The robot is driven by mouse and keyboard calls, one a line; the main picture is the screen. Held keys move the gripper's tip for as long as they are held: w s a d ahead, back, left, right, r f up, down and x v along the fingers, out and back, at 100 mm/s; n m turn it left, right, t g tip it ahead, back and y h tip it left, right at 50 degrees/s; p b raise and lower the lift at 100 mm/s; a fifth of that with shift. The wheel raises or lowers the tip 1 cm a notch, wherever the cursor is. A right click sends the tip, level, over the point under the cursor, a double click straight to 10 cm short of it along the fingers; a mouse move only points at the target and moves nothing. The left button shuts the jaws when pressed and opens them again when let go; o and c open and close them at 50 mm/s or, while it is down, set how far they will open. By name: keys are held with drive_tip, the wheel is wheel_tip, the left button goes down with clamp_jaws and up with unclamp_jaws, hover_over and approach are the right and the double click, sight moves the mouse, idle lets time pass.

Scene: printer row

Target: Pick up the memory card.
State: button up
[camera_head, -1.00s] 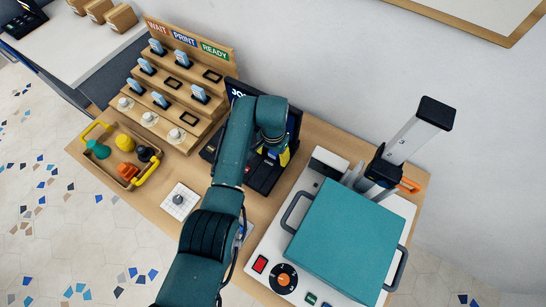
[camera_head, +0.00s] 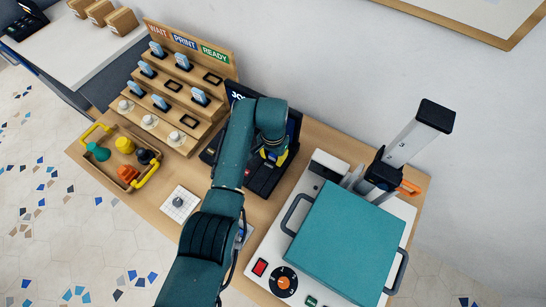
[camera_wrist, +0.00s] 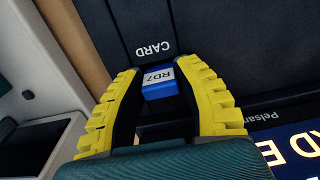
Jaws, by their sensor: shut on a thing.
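The memory card (camera_wrist: 160,87) is small and blue with a white label reading "RD7". In the wrist view it sits between the yellow fingers of my gripper (camera_wrist: 163,100), which are shut on it. The card is just in front of a dark panel (camera_wrist: 130,30) marked "CARD"; I cannot tell whether it still touches a slot there. In the head view my gripper (camera_head: 272,158) is over the dark job terminal (camera_head: 262,180), and my arm hides the card.
A printer with a teal lid (camera_head: 345,240) stands to the right. A stepped wooden rack (camera_head: 180,85) with several blue cards is at the left. A wooden tray (camera_head: 105,165) of coloured pieces and a white gridded pad (camera_head: 168,209) lie in front of it.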

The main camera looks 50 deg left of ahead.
wheel_tip(320, 180, up, 10)
drive_tip(key=p, duration=0.3)
drive_tip(key=s+n, duration=0.1)
drive_tip(key=s, duration=0.2)
drive_tip(key=s+f, duration=0.1)
drive_tip(key=s, duration=0.1)
drive_tip(key=s+f+n, duration=0.1)
drive_tip(key=s, duration=0.2)
drive_tip(key=shift+s+d+f+n, duration=0.1)
drive_tip(key=shift+s+d+n, duration=0.2)
drive_tip(key=shift+s+d, duration=0.05)
drive_tip(key=s+d+r+n, duration=0.2)
drive_tip(key=s, duration=0.5)
drive_tip(key=w+d+r+m+p, duration=0.2)
drive_tip(key=d+r+p, duration=0.4)
drive_tip(key=p, duration=0.5)
drive_tip(key=w+d+r+m+p, duration=0.3)
drive_tip(key=d+r+p, duration=0.4)
drive_tip(key=d+p, duration=0.4)
drive_tip(key=w+d+r+m+p, duration=0.2)
drive_tip(key=d+r+p, duration=0.5)
drive_tip(key=p, duration=0.5)
drive_tip(key=shift+w+d+r+m, duration=0.25)
drive_tip(key=shift+w+d+m, duration=0.15)
drive_tip(key=shift+w+d, duration=0.25)
